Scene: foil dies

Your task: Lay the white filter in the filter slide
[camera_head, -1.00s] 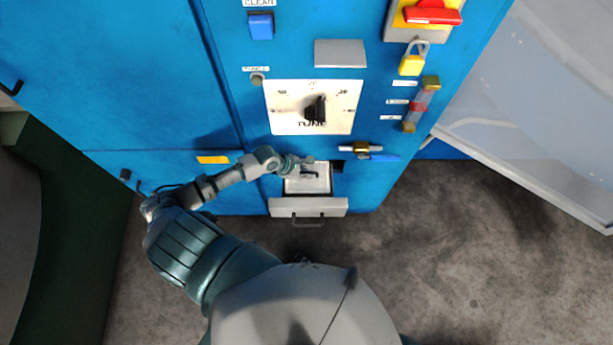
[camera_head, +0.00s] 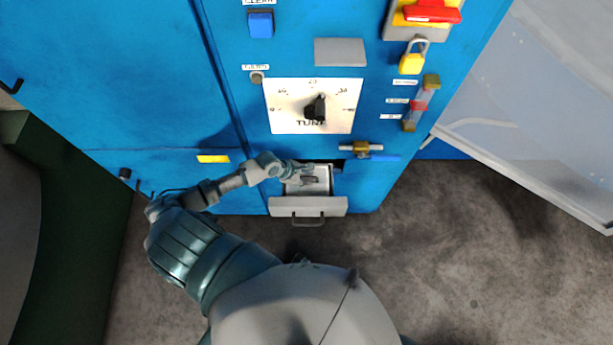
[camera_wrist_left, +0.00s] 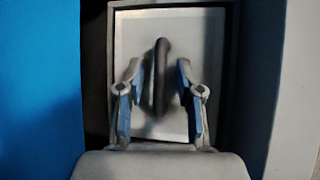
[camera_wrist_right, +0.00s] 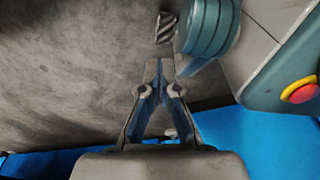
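The white filter (camera_wrist_left: 202,35) is a pale flat panel with a dark bar handle (camera_wrist_left: 161,75). It appears to lie flat in the pulled-out filter slide (camera_head: 308,206), a grey-fronted drawer low on the blue cabinet. In the left wrist view it sits within the slide's dark frame (camera_wrist_left: 122,4). My left gripper (camera_wrist_left: 158,72) is open over the filter. Its fingers stand on either side of the handle, with a gap at each side. In the head view my left gripper (camera_head: 312,174) reaches in from the left. My right gripper (camera_wrist_right: 162,65) is shut and empty, away from the slide.
The blue cabinet (camera_head: 225,110) carries a tuning dial (camera_head: 313,106), a brass-fitted valve with a blue handle (camera_head: 368,150), a sight tube (camera_head: 420,103) and a yellow padlock (camera_head: 411,62) above and right of the slide. Grey floor (camera_head: 460,260) is clear in front.

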